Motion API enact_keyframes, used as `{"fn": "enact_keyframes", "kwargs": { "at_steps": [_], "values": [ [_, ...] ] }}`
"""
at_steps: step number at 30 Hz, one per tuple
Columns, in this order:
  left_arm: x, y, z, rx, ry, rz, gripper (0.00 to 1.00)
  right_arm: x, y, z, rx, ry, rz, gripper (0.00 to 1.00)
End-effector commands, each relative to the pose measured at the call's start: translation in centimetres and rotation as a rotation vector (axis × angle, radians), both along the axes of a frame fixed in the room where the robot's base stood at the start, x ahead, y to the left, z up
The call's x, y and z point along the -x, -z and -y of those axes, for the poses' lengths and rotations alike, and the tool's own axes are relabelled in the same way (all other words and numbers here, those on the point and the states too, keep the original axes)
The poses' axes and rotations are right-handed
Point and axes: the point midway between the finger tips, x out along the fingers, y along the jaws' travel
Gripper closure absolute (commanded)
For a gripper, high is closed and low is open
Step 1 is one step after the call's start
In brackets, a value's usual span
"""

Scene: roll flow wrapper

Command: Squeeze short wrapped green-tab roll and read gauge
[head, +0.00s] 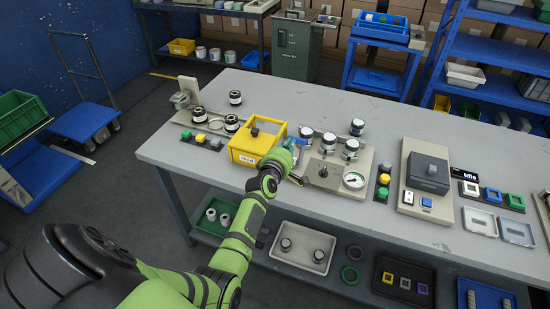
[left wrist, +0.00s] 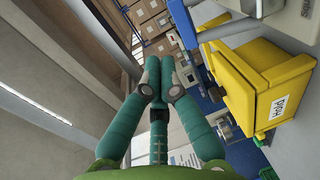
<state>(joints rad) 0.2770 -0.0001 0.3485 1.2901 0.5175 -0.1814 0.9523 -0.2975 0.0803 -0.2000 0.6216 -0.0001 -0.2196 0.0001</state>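My left gripper (head: 298,147) is over the table between the yellow box and the gauge plate. In the left wrist view its teal fingers (left wrist: 166,78) meet at the tips, with no roll visible between them. The round white gauge (head: 354,180) is at the front right of the beige plate; its reading is too small to tell. White rolls with dark tops stand around this plate, including one roll (head: 351,147) behind the gauge and another (head: 357,127) farther back. I cannot make out a green tab on any of them. My right gripper is not in view.
The yellow box (head: 248,152) with a black knob is close left of my gripper; it also shows in the left wrist view (left wrist: 260,80). A grey press (head: 428,172) and small trays (head: 480,222) are at right.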

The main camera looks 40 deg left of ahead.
Motion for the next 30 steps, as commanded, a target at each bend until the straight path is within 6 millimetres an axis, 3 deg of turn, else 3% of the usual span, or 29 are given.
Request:
{"fn": "enact_keyframes", "kwargs": {
  "at_steps": [7,15,19,26,30],
  "values": [
    [4.1,-1.4,0.9,0.000,-0.002,-0.003,1.00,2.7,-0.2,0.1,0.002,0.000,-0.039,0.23],
    [7.3,-2.6,1.6,0.000,-0.001,-0.003,1.00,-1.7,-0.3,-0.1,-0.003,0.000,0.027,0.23],
    [7.9,-2.9,1.8,0.000,-0.001,-0.005,1.00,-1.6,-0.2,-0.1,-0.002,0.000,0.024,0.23],
    [8.1,-3.0,1.8,0.000,-0.001,-0.004,1.00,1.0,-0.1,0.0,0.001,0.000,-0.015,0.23],
    [8.1,-3.0,1.8,-0.001,-0.001,-0.004,1.00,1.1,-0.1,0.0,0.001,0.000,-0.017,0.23]
  ]
}}
